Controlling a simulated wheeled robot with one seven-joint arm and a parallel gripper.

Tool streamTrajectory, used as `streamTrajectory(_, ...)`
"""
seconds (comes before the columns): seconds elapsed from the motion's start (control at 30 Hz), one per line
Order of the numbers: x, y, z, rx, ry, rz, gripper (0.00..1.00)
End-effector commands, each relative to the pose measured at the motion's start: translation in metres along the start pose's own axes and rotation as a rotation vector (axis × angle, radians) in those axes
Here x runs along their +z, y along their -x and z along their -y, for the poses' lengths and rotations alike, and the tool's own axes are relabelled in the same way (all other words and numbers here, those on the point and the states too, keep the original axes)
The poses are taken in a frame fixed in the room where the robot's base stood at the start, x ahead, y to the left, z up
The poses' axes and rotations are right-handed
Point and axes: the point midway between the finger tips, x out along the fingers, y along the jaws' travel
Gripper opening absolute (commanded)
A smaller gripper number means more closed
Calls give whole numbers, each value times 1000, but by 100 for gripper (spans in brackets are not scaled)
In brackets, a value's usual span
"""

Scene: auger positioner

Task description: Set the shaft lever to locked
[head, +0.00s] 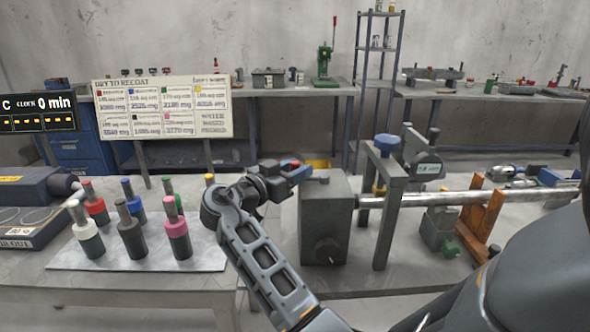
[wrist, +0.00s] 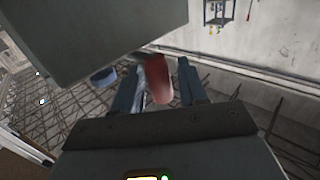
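The shaft lever shows a red grip (wrist: 157,80) on a short dark bar in the wrist view. The bar comes out from the grey housing (wrist: 90,35). In the head view the red grip (head: 289,162) shows at the upper left of the grey housing block (head: 327,225). My gripper (head: 298,170) is at that corner. In the wrist view the fingers of my gripper (wrist: 160,78) stand apart on either side of the red grip, with narrow gaps visible. The lever's pivot and any lock marking are hidden.
A steel shaft (head: 455,199) runs right from the housing through a grey stand (head: 384,225) with a blue knob (head: 385,142). An orange bracket (head: 482,215) stands farther right. Several colored bottles stand on a pale mat (head: 130,262) at left. A sign board (head: 165,108) stands behind.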

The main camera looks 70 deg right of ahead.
Motion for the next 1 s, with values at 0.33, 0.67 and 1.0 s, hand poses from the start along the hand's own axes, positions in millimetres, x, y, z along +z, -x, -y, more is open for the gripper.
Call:
streamTrajectory(0.33,0,0,0,0,0,0,8)
streamTrajectory(0.67,0,0,0,0,0,0,0)
streamTrajectory(1.0,1,6,4,-45,-2,0,0)
